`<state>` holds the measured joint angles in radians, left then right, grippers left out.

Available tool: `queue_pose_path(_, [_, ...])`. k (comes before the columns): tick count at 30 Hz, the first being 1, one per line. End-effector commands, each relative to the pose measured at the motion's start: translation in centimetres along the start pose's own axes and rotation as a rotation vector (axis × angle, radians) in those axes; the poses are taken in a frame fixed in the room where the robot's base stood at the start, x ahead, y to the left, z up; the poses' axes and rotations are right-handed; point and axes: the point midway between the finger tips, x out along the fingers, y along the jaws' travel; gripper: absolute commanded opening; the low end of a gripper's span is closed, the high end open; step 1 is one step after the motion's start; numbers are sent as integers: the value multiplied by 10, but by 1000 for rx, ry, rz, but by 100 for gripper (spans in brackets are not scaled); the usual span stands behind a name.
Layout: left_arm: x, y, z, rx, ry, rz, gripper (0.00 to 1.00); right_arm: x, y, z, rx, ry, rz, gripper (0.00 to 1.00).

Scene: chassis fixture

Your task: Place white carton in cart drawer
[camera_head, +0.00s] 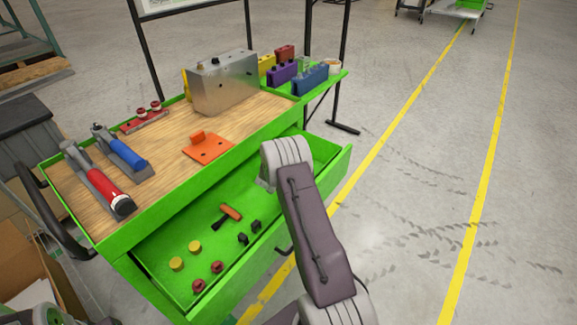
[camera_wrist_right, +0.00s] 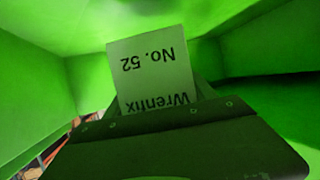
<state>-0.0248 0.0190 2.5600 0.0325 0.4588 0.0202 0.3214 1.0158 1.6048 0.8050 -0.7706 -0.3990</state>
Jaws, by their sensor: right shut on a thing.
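The white carton (camera_wrist_right: 150,72) shows in the right wrist view, tinted green and marked "Wrenfix No. 52", with the print upside down. My right gripper (camera_wrist_right: 165,115) is shut on it, its dark body covering the carton's lower part. Green walls surround them. In the head view my right arm reaches over the right part of the open green cart drawer (camera_head: 165,243); the arm hides the gripper and carton there. I cannot tell whether the carton touches the drawer floor. My left gripper is not in view.
In the drawer lie an orange-handled tool (camera_head: 231,212), yellow cylinders (camera_head: 177,264), red rings (camera_head: 198,286) and black clips (camera_head: 256,226). The wooden cart top (camera_head: 165,155) holds a metal box (camera_head: 222,85), an orange bracket (camera_head: 208,148) and hand tools. Open floor lies to the right.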

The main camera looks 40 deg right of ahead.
Motion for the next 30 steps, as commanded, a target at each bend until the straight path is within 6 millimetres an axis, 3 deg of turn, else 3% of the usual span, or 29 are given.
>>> queue_pose_path(8, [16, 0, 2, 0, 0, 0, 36, 16, 0, 38, -2, 1, 0, 4])
queue_pose_path(19, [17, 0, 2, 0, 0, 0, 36, 17, 0, 42, -1, 1, 0, 4])
queue_pose_path(20, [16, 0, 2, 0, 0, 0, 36, 17, 0, 42, -1, -1, 0, 72])
queue_pose_path(21, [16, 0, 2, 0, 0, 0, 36, 17, 0, 42, -1, -1, 0, 83])
queue_pose_path(30, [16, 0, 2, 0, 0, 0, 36, 17, 0, 41, -1, -1, 0, 85])
